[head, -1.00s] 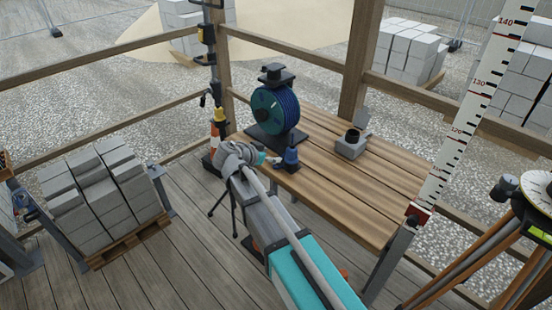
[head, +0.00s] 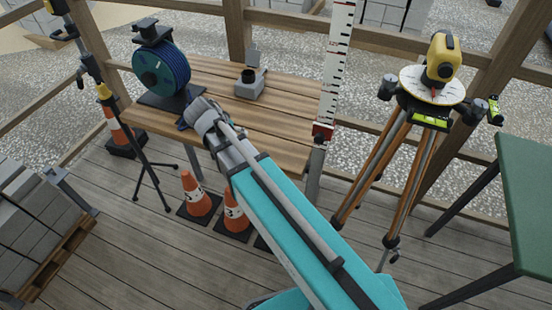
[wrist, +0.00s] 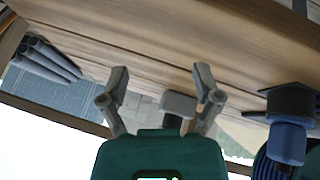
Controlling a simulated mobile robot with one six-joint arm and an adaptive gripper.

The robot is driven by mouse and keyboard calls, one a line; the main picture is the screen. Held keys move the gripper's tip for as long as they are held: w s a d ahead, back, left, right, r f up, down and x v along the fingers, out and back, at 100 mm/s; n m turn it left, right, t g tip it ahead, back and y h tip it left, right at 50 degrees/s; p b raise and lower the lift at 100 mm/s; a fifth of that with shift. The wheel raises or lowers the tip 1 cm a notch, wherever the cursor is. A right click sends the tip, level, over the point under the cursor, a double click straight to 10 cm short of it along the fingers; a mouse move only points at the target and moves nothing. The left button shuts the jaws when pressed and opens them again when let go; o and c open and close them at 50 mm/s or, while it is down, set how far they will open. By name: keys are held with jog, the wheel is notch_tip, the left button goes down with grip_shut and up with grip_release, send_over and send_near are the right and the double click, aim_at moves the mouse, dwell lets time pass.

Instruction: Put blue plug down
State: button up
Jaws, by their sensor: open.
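The blue plug (head: 184,124) stands on the near left part of the wooden bench (head: 290,150), in front of the cable reel, partly hidden by my arm in the head view. In the wrist view, which is upside down, the blue plug (wrist: 287,138) is at the right, its wide dark-blue end against the bench. My gripper (wrist: 161,88) is open, with nothing between its fingers. It is beside the plug and apart from it. In the head view my wrist hides the fingers.
A blue cable reel (head: 160,72) stands behind the plug. A grey box with a raised lid (head: 250,86) is farther back on the bench. A measuring staff (head: 334,70), a tripod with a yellow instrument (head: 442,60) and orange cones (head: 196,194) stand around. The bench's right part is clear.

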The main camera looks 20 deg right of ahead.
aim_at(276, 159)
jog(key=s+d+f+n+g+y, duration=0.1)
jog(key=s+d, duration=0.2)
jog(key=s+d+f+n+g+y, duration=0.1)
jog(key=s+d+y, duration=0.1)
jog(key=s+d, duration=0.1)
jog(key=s+d+f+n+g+y, duration=0.1)
jog(key=s+d, duration=0.2)
jog(key=s, duration=0.1)
jog(key=shift+s+d+n+y, duration=0.15)
jog(key=shift+d+n+y, duration=0.25)
jog(key=shift+s+d+n+g+y, duration=0.3)
jog(key=shift+s+d+y, duration=0.1)
jog(key=shift+s, duration=0.25)
